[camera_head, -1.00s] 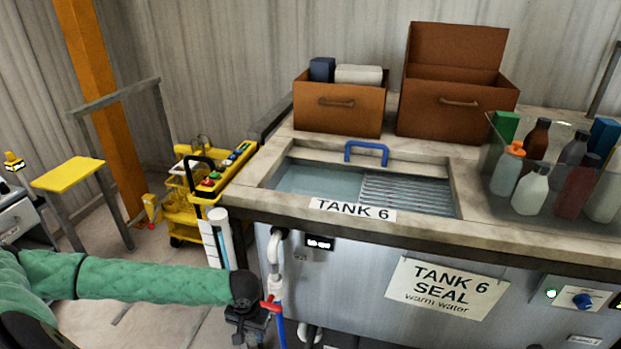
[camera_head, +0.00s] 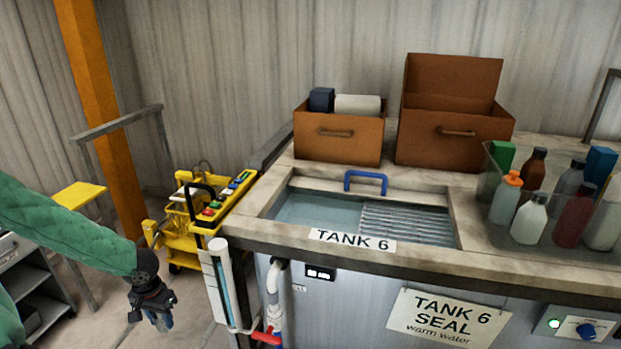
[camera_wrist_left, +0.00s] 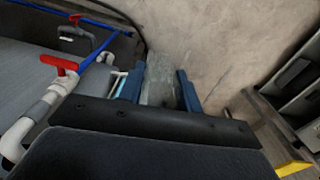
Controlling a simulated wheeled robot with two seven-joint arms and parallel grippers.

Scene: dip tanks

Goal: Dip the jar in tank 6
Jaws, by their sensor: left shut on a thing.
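Tank 6 (camera_head: 318,209) is an open basin of blue water set in the bench top, with a slatted grating (camera_head: 405,222) on its right side and a blue handle (camera_head: 366,181) at its back edge. Its label reads TANK 6. My left gripper (camera_head: 160,318) hangs over the floor, left of the bench and lower than its top. It is shut on a clear jar (camera_wrist_left: 160,82), which shows between the two blue fingers in the left wrist view. In the head view the jar is mostly hidden by the gripper. My right gripper is out of view.
A clear bin (camera_head: 492,190) of bottles stands right of the tank. Two brown boxes (camera_head: 338,150) stand behind it. A pipe with a red valve (camera_head: 268,338) runs down the bench front. A yellow cart (camera_head: 178,238) stands left of the bench.

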